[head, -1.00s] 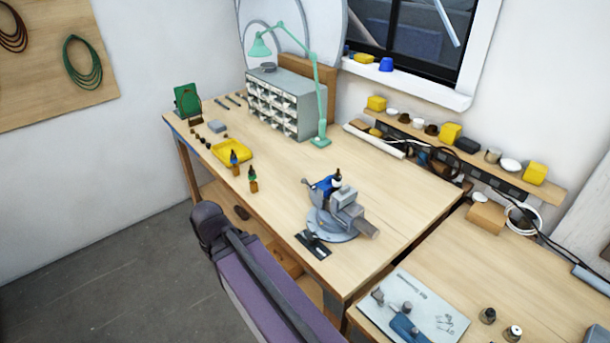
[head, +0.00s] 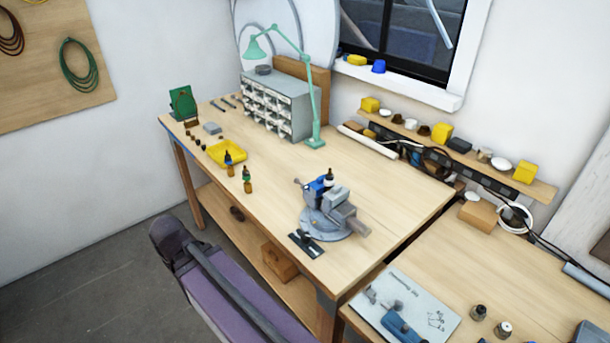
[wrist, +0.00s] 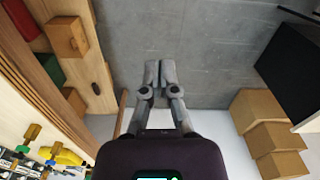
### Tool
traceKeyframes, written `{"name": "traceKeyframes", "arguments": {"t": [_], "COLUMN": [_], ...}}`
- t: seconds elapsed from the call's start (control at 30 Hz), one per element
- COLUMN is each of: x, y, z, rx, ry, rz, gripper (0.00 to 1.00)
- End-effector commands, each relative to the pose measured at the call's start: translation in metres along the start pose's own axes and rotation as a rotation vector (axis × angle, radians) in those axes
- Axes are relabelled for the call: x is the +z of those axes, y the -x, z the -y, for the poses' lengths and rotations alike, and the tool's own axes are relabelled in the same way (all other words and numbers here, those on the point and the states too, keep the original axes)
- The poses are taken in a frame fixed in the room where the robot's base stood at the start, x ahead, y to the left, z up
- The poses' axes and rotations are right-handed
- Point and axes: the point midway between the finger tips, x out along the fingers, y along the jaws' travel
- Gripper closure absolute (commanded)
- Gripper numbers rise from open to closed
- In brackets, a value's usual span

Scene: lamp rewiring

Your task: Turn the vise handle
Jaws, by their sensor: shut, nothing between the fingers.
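The grey vise (head: 345,213) stands on a round base near the front right edge of the wooden bench in the head view. A thin bar with a small knob (head: 298,182) sticks out at its left side; it may be the handle, but it is too small to be sure. A blue part and a dark-topped small item sit at the vise's top. My gripper (wrist: 160,66) shows in the wrist view, its fingers together and empty over the grey floor. It is away from the vise, which I cannot make out in the wrist view.
A black flat item (head: 306,243) lies before the vise. A drawer cabinet (head: 280,105) and green lamp (head: 315,143) stand behind. Cardboard boxes (wrist: 262,112) are on the right in the wrist view.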

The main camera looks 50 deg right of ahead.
Motion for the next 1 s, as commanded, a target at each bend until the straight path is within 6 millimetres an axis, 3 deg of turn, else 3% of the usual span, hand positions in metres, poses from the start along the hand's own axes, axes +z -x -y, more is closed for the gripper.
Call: {"name": "traceKeyframes", "arguments": {"t": [0.37,0.57,1.0], "x": [-0.018,-0.037,-0.072], "y": [0.012,0.025,0.057], "z": [-0.024,-0.06,-0.16], "rx": [-0.017,-0.039,-0.097], "ry": [-0.107,-0.251,-0.623], "rz": [0.005,0.012,0.031], "gripper": [1.0,1.0,1.0]}}
